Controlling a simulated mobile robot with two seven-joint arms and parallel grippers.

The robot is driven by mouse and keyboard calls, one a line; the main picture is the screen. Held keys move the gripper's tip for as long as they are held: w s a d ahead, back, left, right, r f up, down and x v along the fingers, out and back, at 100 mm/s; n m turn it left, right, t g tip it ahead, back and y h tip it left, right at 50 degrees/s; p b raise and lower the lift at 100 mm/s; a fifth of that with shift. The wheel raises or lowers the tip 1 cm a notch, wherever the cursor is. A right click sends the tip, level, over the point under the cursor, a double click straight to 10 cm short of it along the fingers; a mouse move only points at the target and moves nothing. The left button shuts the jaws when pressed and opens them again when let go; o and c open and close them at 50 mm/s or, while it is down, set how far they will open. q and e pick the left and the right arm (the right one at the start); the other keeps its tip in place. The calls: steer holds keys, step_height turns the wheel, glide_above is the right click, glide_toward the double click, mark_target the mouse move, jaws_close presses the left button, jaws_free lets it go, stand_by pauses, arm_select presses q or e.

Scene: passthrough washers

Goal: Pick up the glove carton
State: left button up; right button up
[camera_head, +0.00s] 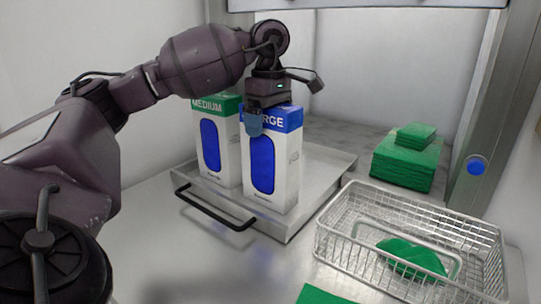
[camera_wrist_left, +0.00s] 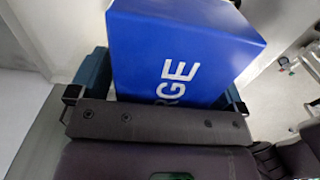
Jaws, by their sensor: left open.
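Two glove cartons stand upright on a metal tray (camera_head: 330,171). One has a green top marked MEDIUM (camera_head: 212,150). The other has a blue top, its lettering partly covered and ending in "RGE" (camera_head: 270,170). My left gripper (camera_head: 262,122) is over the blue-topped carton, pointing down, with a finger in front of its upper face. In the left wrist view the blue top (camera_wrist_left: 185,50) lies between the two open fingers (camera_wrist_left: 165,85), one on each side. I cannot tell whether the fingers touch it. My right gripper is out of view.
The tray has a black handle (camera_head: 215,208) at its front. A wire basket (camera_head: 335,245) with a green item inside stands at right. A stack of green cloths (camera_head: 405,160) lies behind it. A metal post (camera_head: 480,130) rises at right.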

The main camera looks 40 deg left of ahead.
arm_select(q)
steer(key=shift+f, duration=0.15)
steer(key=shift+c, duration=0.8)
steer(key=c, duration=1.6)
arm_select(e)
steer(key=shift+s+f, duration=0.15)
